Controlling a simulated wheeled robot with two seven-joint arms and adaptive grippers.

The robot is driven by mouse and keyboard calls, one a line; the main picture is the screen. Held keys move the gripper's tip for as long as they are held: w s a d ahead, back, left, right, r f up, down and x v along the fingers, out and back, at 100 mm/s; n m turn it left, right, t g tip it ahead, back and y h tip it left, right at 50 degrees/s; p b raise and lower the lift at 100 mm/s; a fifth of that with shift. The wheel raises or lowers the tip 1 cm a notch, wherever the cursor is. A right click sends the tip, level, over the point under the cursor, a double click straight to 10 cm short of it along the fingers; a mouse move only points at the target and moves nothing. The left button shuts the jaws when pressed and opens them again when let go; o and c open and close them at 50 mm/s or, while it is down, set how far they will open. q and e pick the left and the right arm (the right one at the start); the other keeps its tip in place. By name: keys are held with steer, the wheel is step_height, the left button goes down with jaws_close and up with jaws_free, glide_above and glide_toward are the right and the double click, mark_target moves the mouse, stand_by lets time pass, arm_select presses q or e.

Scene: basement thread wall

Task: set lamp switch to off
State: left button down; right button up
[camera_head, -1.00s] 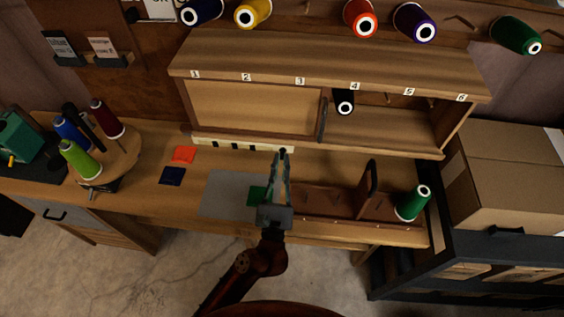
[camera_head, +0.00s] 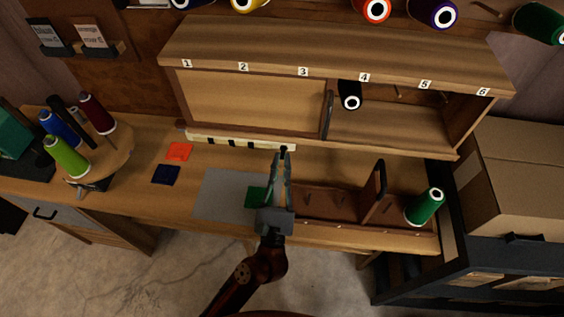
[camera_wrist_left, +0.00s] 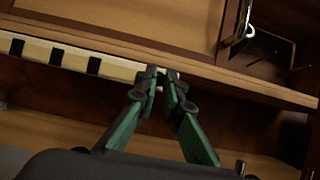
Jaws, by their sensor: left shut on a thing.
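The lamp is a cream bar with black marks (camera_head: 222,141) along the underside of the wall cabinet's front edge. It also shows in the left wrist view (camera_wrist_left: 60,54), running to the fingertips. My left gripper (camera_head: 283,152) reaches up to the right part of this bar. In the left wrist view its green fingers (camera_wrist_left: 165,82) meet at the tips, shut on a small part at the bar's end, which I take to be the lamp switch. The fingertips hide most of that part, so its setting cannot be read. My right gripper is not in view.
The cabinet's shelf edge (camera_wrist_left: 220,75) lies just above the fingers. Below are a wooden rack (camera_head: 325,205) with a green spool (camera_head: 425,207), and a grey mat (camera_head: 220,190). A spool stand (camera_head: 120,160) is at left, cardboard boxes (camera_head: 520,180) at right.

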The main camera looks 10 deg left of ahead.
arm_select(q)
steer(key=c, duration=2)
jaws_free()
steer(key=shift+c, duration=0.2)
step_height(320, 180, up, 10)
